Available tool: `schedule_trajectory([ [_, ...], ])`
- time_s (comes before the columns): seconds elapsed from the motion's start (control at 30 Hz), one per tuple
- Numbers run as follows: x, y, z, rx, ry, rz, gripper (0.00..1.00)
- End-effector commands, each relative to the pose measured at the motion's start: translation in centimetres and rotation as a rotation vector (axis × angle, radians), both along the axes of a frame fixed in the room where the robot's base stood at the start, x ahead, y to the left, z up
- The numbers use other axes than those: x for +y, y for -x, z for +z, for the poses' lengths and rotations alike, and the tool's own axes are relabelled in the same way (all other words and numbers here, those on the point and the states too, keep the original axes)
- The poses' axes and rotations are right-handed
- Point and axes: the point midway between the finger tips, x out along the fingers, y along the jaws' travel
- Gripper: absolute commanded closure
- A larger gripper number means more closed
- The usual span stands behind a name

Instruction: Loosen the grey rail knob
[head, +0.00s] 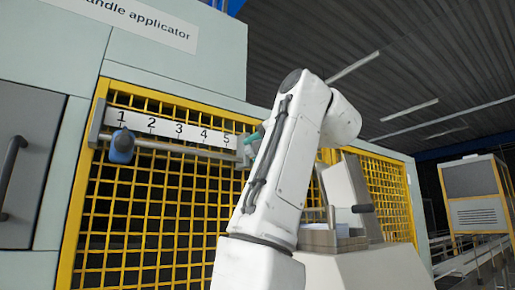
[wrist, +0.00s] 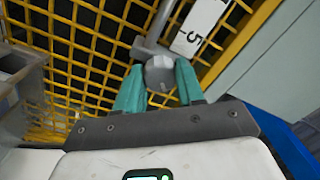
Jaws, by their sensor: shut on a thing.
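The grey rail knob (wrist: 159,74) sits at the end of the rail, between the two teal fingers of my gripper (wrist: 160,67) in the wrist view. The fingers are shut on its sides. In the head view my gripper (head: 256,138) is at the right end of the rail (head: 180,150), near the number 5, mostly hidden behind my arm. The knob is largely hidden there. The number plate (head: 165,128) marked 1 to 5 runs above the rail. It also shows in the wrist view (wrist: 202,22).
A blue knob (head: 122,146) sits on the rail below number 1. Yellow mesh guarding (head: 150,220) stands close behind the rail. A grey door with a dark handle (head: 12,170) is at the far left. A grey machine part (head: 345,190) stands right of my arm.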

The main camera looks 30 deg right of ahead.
Motion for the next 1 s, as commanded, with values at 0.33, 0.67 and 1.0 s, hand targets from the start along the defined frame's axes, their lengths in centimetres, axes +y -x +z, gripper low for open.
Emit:
schedule_trajectory([
  [0.33,0.04,0.05,0.04,-0.003,-0.329,0.001,0.93],
  [0.67,-0.01,0.04,-0.03,-0.001,-0.609,-0.001,0.93],
  [1.0,-0.02,0.03,-0.09,-0.001,-0.78,-0.002,0.93],
])
